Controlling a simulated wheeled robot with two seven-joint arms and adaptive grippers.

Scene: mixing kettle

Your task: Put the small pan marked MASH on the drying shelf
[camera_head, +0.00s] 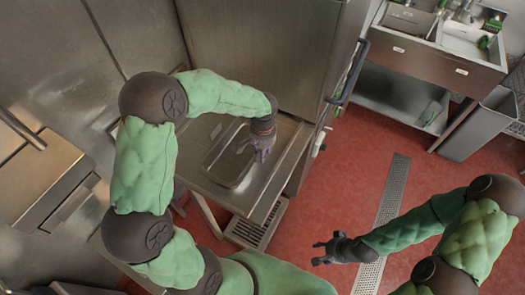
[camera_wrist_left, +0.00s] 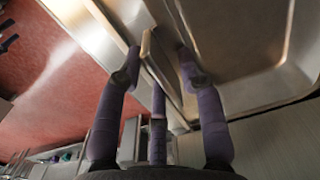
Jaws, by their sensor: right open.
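A shallow rectangular steel pan (camera_head: 226,170) sits on the steel counter (camera_head: 285,165) in the head view. Its inside also shows at the right of the left wrist view (camera_wrist_left: 255,45). No MASH mark is readable on it. My left gripper (camera_head: 263,152) points down at the pan's right rim. In the left wrist view its purple fingers (camera_wrist_left: 158,62) are spread, with a metal edge between them; contact is unclear. My right gripper (camera_head: 325,250) is open and empty over the red floor. I cannot tell which surface is the drying shelf.
A tall steel cabinet (camera_head: 260,45) with a dark handle (camera_head: 350,72) stands behind the counter. A sink unit (camera_head: 435,60) with a lower shelf (camera_head: 395,95) is at the upper right, beside a grey bin (camera_head: 480,130). Red floor (camera_head: 345,175) lies open between.

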